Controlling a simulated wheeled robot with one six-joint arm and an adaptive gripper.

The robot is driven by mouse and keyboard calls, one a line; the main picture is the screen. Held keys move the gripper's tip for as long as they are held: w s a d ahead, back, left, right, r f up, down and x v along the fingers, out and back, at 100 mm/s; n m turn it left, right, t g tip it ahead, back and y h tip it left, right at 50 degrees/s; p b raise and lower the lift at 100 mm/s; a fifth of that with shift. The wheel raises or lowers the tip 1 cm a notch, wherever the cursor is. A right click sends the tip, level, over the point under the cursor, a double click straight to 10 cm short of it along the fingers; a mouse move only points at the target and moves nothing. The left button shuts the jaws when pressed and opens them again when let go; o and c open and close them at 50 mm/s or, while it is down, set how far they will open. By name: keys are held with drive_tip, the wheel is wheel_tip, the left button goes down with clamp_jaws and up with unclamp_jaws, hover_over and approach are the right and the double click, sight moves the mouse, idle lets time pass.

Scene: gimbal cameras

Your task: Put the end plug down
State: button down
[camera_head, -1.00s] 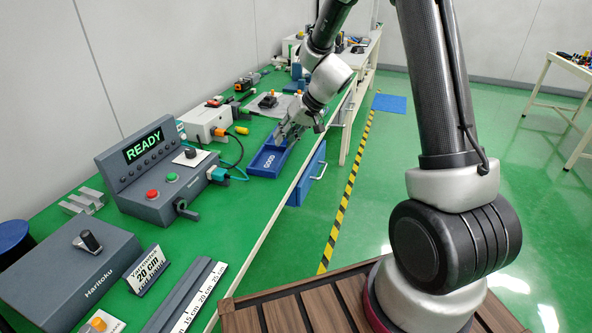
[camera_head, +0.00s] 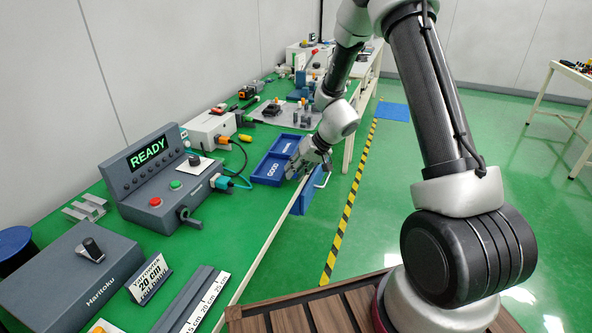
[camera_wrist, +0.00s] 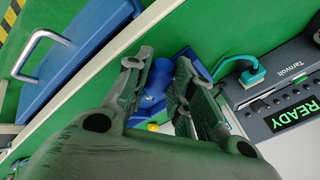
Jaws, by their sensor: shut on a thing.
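My gripper (camera_head: 291,174) is at the near right side of the blue tray labelled GOOD (camera_head: 265,177), close to the table's edge. In the wrist view my gripper (camera_wrist: 155,85) has its two fingers on either side of a small blue rounded piece, which I take for the end plug (camera_wrist: 157,82). The fingers are closed on it and cover part of it. The plug cannot be made out in the head view. A strip of blue beyond the fingers in the wrist view is probably part of the tray.
A grey console reading READY (camera_head: 150,175) with a teal connector and cable stands left of the tray. A second blue tray (camera_head: 287,140) lies behind. A blue drawer with a handle (camera_wrist: 45,38) hangs below the table edge.

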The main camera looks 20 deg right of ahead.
drive_tip(key=shift+f, duration=0.3)
drive_tip(key=c, duration=1.2)
unclamp_jaws()
drive_tip(key=shift+c, duration=0.2)
